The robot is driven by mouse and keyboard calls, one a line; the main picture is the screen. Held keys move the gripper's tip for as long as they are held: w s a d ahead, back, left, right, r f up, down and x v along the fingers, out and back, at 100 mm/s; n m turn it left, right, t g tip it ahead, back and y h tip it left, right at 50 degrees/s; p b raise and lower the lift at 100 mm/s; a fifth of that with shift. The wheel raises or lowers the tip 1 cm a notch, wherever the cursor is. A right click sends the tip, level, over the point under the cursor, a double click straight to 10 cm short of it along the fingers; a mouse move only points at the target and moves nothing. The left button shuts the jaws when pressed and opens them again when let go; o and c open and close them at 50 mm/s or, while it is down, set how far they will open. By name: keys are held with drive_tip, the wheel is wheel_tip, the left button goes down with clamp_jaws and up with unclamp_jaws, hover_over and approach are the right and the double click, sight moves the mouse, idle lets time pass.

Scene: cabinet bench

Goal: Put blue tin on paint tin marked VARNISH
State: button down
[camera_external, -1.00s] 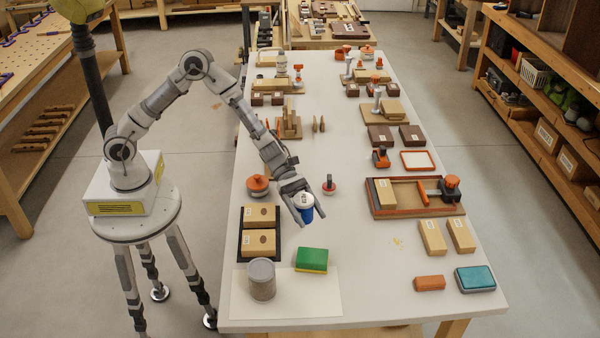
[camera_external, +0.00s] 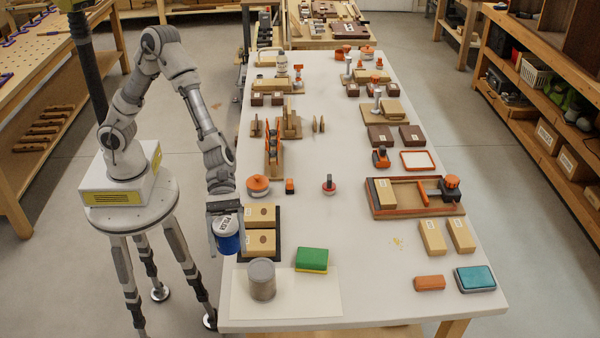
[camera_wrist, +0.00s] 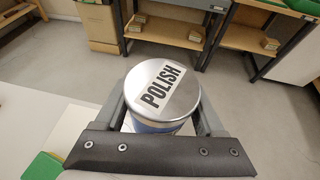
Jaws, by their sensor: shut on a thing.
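My gripper (camera_external: 225,222) is shut on the blue tin (camera_external: 228,243) and holds it upright by the table's left edge, left of the black tray with wooden blocks. In the wrist view the blue tin (camera_wrist: 161,91) has a silver lid with a white label reading POLISH, and a finger lies on each side of it. A grey tin (camera_external: 262,283) stands on a pale sheet (camera_external: 315,297) at the table's near left corner, to the right of and nearer than the held tin. No VARNISH marking is readable on it, so I cannot tell if it is that paint tin.
A green and yellow sponge-like block (camera_external: 311,259) lies right of the grey tin. The black tray (camera_external: 279,250) with two wooden blocks is close beside my gripper. An orange-lidded pot (camera_external: 257,186) stands behind it. The table's middle is largely clear.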

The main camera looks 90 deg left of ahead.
drive_tip(key=s+d+r+g, duration=0.1)
drive_tip(key=s+d+r, duration=0.1)
drive_tip(key=s, duration=0.2)
drive_tip(key=p, duration=0.1)
hover_over(262, 276)
drive_tip(key=shift+m, duration=0.4)
wheel_tip(262, 276, down, 7)
drive_tip(key=shift+s+f, duration=0.15)
drive_tip(key=shift+f, duration=2)
drive_tip(key=shift+f, duration=0.1)
drive_tip(key=shift+f+b, duration=0.15)
drive_tip(key=shift+b, duration=0.15)
unclamp_jaws()
